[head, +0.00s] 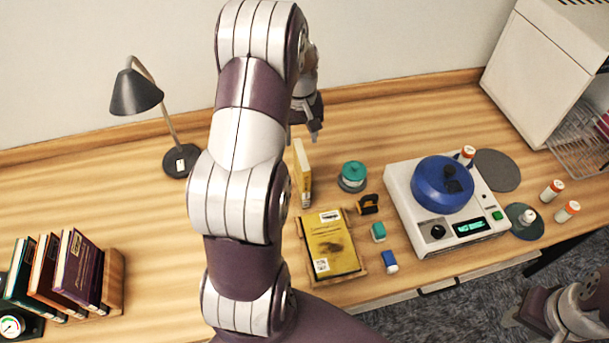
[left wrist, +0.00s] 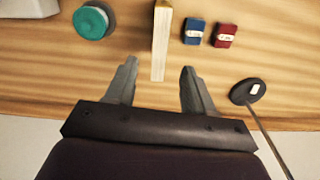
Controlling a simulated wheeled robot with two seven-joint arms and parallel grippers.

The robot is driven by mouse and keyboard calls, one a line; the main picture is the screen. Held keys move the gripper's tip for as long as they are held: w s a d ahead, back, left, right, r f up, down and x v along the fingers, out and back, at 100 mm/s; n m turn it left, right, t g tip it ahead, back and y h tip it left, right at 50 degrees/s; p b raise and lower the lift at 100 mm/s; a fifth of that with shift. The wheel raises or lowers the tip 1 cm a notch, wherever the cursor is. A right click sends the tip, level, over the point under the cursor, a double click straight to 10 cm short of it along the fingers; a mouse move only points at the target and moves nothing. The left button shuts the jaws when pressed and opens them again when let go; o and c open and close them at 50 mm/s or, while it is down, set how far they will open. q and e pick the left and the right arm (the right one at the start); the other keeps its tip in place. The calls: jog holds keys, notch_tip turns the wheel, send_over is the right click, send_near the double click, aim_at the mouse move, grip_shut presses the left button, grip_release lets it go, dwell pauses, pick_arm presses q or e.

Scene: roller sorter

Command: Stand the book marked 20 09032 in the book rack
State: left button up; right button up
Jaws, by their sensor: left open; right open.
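A yellow book (head: 303,174) stands upright on the table in the head view. In the left wrist view its pale page edge (left wrist: 161,40) lies ahead of the gap between my fingers, apart from them. A second yellow book (head: 331,247) lies flat on a wooden support. I cannot read the number on either. The wooden book rack (head: 116,280) at the lower left holds teal, brown and purple books. My left gripper (head: 314,128) is open and empty near the back of the table; its fingers (left wrist: 158,78) show apart. My right gripper (head: 516,314) is open at the lower right, away from the books.
A lamp (head: 180,162) stands at the back left. A teal-lidded jar (head: 352,175), a black punch (head: 368,204) and a white centrifuge (head: 462,234) are right of the books. Blue (left wrist: 194,31) and red (left wrist: 224,35) boxes are beside the upright book. Table before the lamp is clear.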

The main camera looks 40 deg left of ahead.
aim_at(302, 153)
pick_arm(q)
jog(key=shift+w+a+r+n, duration=0.1)
jog(key=shift+w+r+n, duration=0.15)
jog(key=shift+r+n, duration=0.25)
jog(key=shift+s+d+f+p, duration=0.25)
jog(key=shift+s+f+p, duration=0.1)
jog(key=shift+s+f, duration=0.1)
jog(key=f, duration=0.2)
jog(key=f+p, duration=0.1)
jog(key=f, duration=0.3)
jog(key=shift+w+f+p, duration=0.1)
jog(key=shift+w+p, duration=0.2)
jog(key=shift+p, duration=0.1)
jog(key=f, duration=0.1)
jog(key=f+p, duration=0.2)
jog(key=f, duration=0.1)
jog(key=shift+s, duration=0.25)
jog(key=shift+f, duration=0.45)
jog(key=shift+w+f, duration=0.1)
jog(key=shift+f, duration=0.05)
grip_shut()
